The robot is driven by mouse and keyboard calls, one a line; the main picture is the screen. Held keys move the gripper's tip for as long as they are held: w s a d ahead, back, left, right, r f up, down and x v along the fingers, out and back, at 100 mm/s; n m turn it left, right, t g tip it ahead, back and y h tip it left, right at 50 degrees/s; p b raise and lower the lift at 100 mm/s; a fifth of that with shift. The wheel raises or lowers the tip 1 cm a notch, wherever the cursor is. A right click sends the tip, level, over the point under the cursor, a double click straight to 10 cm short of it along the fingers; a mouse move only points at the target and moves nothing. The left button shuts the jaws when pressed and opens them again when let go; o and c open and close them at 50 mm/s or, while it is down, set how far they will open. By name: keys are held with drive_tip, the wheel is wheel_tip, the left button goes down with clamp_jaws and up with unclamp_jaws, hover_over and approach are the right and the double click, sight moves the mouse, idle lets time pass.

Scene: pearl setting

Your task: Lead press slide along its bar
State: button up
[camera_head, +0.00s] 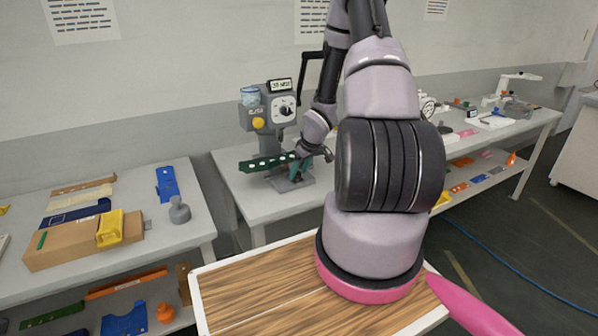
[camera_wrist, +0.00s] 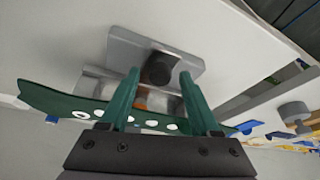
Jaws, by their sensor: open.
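The grey press (camera_head: 268,115) stands on the middle table, with a dial, a small display, a yellow knob and a black lever. A dark green strip with holes (camera_head: 262,163) lies across its lower part; it also shows in the wrist view (camera_wrist: 60,103). The grey metal base (camera_wrist: 125,47) carries a dark round part (camera_wrist: 160,68). My gripper (camera_head: 303,166) is at the right side of the press, close to the strip. In the wrist view its two green fingers (camera_wrist: 159,82) are apart, with the dark round part seen between them. Whether they touch anything is unclear.
The left table holds a cardboard box (camera_head: 75,243), a yellow bin (camera_head: 110,229), a grey weight (camera_head: 179,210) and blue parts. A wood-topped surface (camera_head: 260,290) is in front. The right table carries instruments and coloured parts. The middle table's front is clear.

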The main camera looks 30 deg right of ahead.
clamp_jaws()
idle(1.4)
